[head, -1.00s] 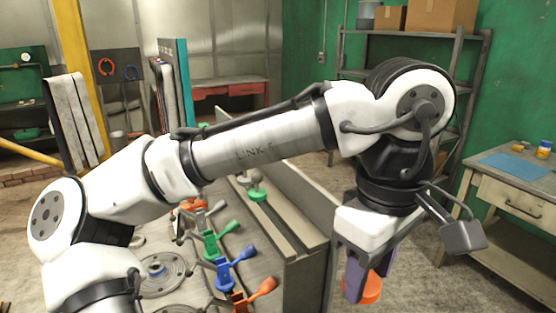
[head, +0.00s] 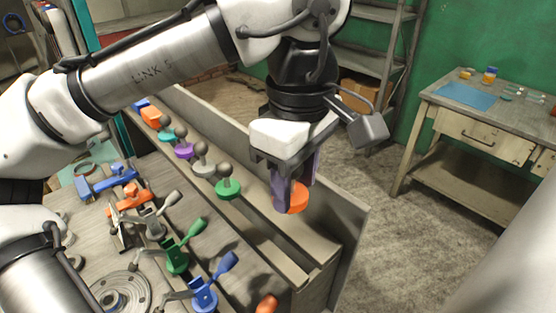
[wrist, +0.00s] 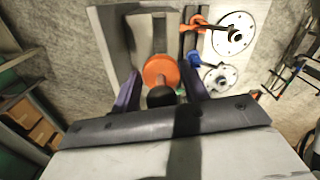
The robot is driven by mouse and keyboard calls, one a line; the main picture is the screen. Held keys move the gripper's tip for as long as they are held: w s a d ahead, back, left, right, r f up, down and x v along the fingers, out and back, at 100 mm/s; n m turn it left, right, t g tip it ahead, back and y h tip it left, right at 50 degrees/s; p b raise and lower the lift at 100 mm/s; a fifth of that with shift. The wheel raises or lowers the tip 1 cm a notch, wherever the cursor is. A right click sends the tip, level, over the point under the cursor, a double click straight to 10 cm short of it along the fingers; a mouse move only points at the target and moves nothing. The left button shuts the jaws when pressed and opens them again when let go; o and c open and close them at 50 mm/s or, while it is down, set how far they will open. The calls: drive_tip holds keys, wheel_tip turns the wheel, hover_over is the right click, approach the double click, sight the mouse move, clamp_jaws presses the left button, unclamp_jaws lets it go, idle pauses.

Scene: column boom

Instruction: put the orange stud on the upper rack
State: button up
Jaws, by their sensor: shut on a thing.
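The orange stud (head: 297,200) is held in my gripper (head: 293,186), between its two purple fingers, with its flat orange disc lowermost. In the wrist view my gripper (wrist: 160,88) closes around the stud's dark round knob, and the orange disc (wrist: 160,70) shows beyond it. A long stepped grey rack (head: 318,243) runs along the bench's far side; its ledge carries a row of studs. In the head picture the held stud overlaps the ledge's near end, right of the green stud (head: 228,189). I cannot tell its exact height above the ledge.
Beyond the green stud stand a grey stud (head: 203,168), a purple stud (head: 184,151) and others. A tall back board (head: 340,215) borders the ledge. Green (head: 176,257) and blue (head: 204,293) clamps stand on the bench. A side table (head: 480,105) is at right.

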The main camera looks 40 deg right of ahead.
wheel_tip(320, 180, down, 6)
drive_tip(key=b, duration=0.3)
drive_tip(key=shift+f, duration=0.15)
drive_tip(key=shift+s, duration=0.1)
drive_tip(key=shift+s+p, duration=0.25)
drive_tip(key=shift+p, duration=0.3)
idle(0.5)
drive_tip(key=shift+f, duration=0.2)
idle(0.3)
drive_tip(key=shift+f+b, duration=1.5)
drive_tip(key=shift+f, duration=0.65)
drive_tip(key=o, duration=0.7)
drive_tip(key=shift+r, duration=0.1)
drive_tip(key=shift+r, duration=0.1)
